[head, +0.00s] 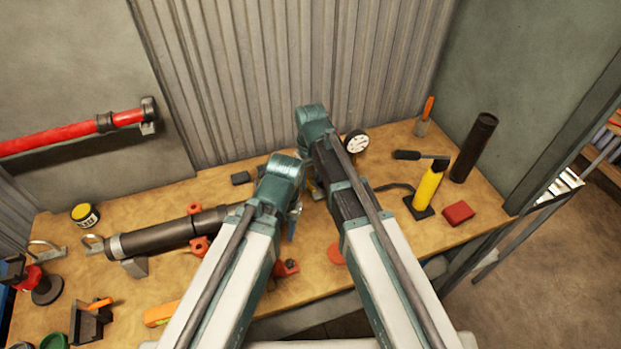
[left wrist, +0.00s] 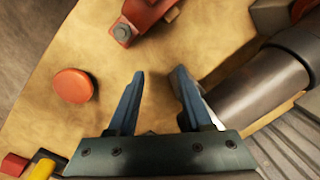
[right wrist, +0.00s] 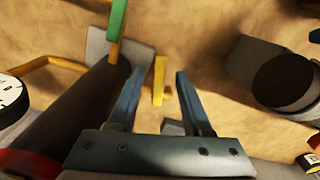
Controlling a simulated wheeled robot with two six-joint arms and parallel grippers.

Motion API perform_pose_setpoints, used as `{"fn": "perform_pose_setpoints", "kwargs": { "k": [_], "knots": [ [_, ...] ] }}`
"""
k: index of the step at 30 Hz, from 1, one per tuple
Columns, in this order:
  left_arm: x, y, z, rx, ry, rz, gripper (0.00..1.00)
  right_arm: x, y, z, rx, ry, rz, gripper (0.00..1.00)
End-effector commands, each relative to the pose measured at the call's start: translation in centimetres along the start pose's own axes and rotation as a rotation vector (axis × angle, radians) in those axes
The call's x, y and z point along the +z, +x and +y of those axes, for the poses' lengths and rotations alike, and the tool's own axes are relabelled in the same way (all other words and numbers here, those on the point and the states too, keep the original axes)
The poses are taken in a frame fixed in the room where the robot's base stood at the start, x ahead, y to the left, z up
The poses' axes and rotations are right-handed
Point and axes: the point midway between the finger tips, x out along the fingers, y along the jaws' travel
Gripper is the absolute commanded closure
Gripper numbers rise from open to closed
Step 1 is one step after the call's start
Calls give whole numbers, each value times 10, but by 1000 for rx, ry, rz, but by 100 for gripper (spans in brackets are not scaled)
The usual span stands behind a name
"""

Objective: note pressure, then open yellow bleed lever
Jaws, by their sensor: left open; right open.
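The round white pressure gauge (head: 356,143) stands at the back of the bench; its reading is too small to make out. Its edge shows at the left of the right wrist view (right wrist: 8,100). A short upright yellow piece (right wrist: 159,72), possibly the bleed lever, lies in line with the gap between the fingers of my right gripper (right wrist: 160,76); I cannot tell whether it is between them. That gripper is open and mostly hidden by its arm in the head view. My left gripper (left wrist: 159,74) is open and empty over the bench, beside a dark pipe (left wrist: 255,85).
A red disc (left wrist: 73,86) and an orange clamp (left wrist: 145,18) lie near my left gripper. A green handle (right wrist: 117,20) and bent yellow bar (right wrist: 62,63) are near my right. A yellow cylinder (head: 428,186), red block (head: 458,213) and black tube (head: 474,147) occupy the right bench.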

Motion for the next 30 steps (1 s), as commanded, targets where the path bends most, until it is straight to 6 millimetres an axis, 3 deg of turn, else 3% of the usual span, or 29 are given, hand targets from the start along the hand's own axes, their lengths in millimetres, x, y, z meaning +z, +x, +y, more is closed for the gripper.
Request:
{"fn": "perform_pose_setpoints", "kwargs": {
  "k": [21,30],
  "knots": [
    [6,-108,-10,2,-11,0,50,0,-108,0,0,0,0,50],
    [8,-126,-12,3,-14,-1,50,0,-126,0,0,0,0,50]
  ]
}}
